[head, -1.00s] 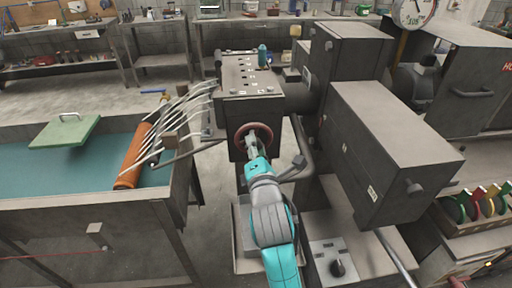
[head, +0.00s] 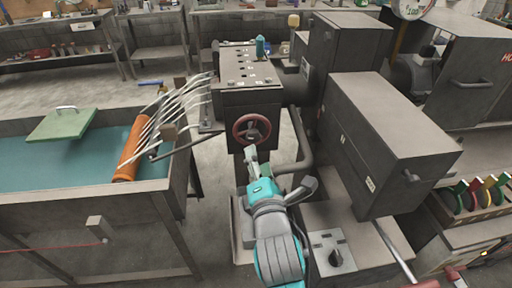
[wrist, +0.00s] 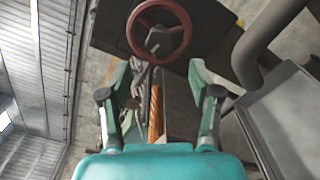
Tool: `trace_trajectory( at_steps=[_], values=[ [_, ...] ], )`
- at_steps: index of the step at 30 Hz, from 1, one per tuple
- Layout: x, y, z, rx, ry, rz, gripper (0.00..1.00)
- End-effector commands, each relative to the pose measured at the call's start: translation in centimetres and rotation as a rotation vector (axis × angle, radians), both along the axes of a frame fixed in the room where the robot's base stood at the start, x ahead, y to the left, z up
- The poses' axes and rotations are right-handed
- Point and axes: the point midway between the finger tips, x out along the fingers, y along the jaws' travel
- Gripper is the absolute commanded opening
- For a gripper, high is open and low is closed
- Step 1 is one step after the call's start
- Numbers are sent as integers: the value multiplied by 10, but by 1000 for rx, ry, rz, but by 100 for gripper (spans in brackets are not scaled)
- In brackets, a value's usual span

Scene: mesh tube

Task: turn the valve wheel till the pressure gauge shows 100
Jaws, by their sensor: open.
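The valve wheel (head: 252,131) has a dark red rim and sits on the front face of a dark grey machine block. It also shows at the top of the wrist view (wrist: 157,38), beyond the fingertips. My gripper (head: 251,160) is just in front of and below the wheel. In the wrist view its two green fingers (wrist: 160,80) are spread apart with nothing held between them, and the wheel rim is clear of them. A round white gauge (head: 412,8) is at the top right of the head view, cut off by the frame edge; its reading cannot be told.
A large grey box (head: 390,145) and a bent dark pipe (head: 303,140) are close on the right of my arm. Open floor shows left of the machine.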

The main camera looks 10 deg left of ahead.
Motion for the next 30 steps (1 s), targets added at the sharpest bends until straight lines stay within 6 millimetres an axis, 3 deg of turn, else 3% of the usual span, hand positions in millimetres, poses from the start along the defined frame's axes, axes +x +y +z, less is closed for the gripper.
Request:
trace_trajectory(
  at_steps=[3,9,26,30],
  values=[
    [-18,-5,0,0,0,1,63],
    [-34,-9,0,0,0,0,63],
    [-36,-10,0,1,0,0,63],
    [-40,-18,-13,33,20,-4,63]
  ],
)
